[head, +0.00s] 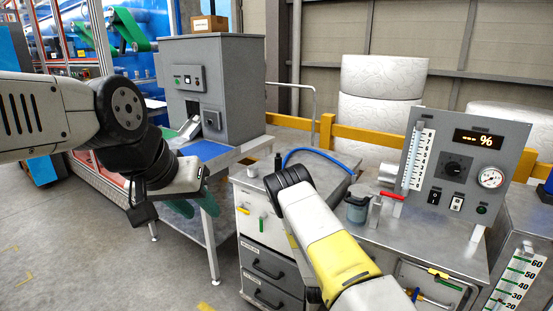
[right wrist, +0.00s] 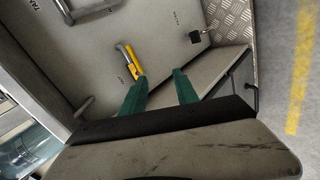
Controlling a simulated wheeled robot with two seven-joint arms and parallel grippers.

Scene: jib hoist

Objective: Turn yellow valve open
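A yellow valve handle (right wrist: 130,60) sits on a flat grey panel in the right wrist view, close beyond the fingertips. My right gripper (right wrist: 160,80) is open and empty, with its two green fingers apart and pointing toward the panel. The handle is just past the left fingertip; contact is not clear. In the head view my right gripper is hidden by my forearm. That view shows small yellow handles on the drawer cabinet (head: 245,211) and under the right bench (head: 438,272); I cannot tell which is the wrist-view one. My left gripper (head: 197,212) is open and empty at left.
A grey control panel (head: 455,152) with a dial, gauge and display stands on the right metal bench (head: 440,240). A red-handled valve (head: 394,195) and a jar (head: 357,208) are beside it. A black knob (right wrist: 197,36) and a grey bar handle project from the wrist-view panel.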

